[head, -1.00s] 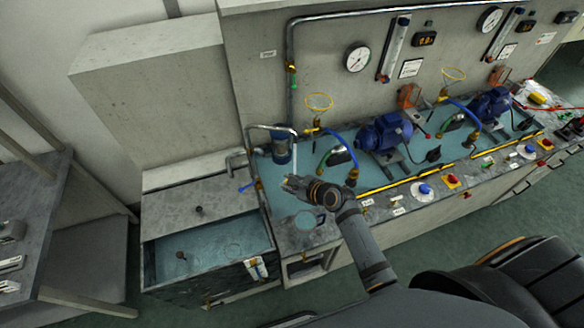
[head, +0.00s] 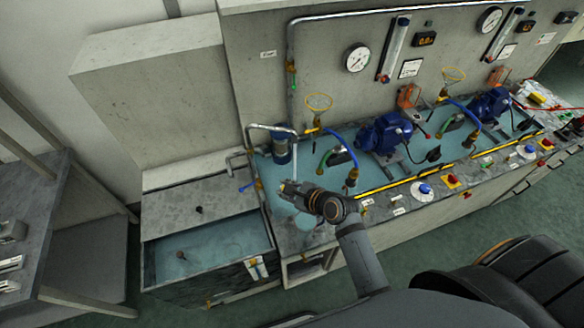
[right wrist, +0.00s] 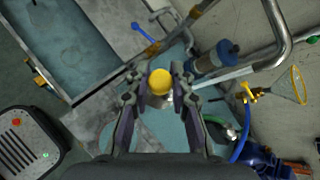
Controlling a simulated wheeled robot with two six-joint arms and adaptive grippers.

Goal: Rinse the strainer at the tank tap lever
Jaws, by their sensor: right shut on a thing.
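My right gripper (head: 287,188) is above the bench's left end, in front of the blue cylinder. In the right wrist view its two fingers (right wrist: 160,92) are closed on the sides of a small metal piece with a round yellow end (right wrist: 160,81), which may be the strainer. In the head view this piece is too small to make out. A blue lever (head: 247,187) sits at the tank's right edge, left of the gripper and apart from it; it also shows in the right wrist view (right wrist: 144,32). The tank (head: 160,262) holds water and is partly covered. My left gripper is out of view.
A blue cylinder (head: 282,152) and a bent metal pipe (head: 271,128) stand behind the gripper. A grey shelf frame (head: 58,205) stands at the left.

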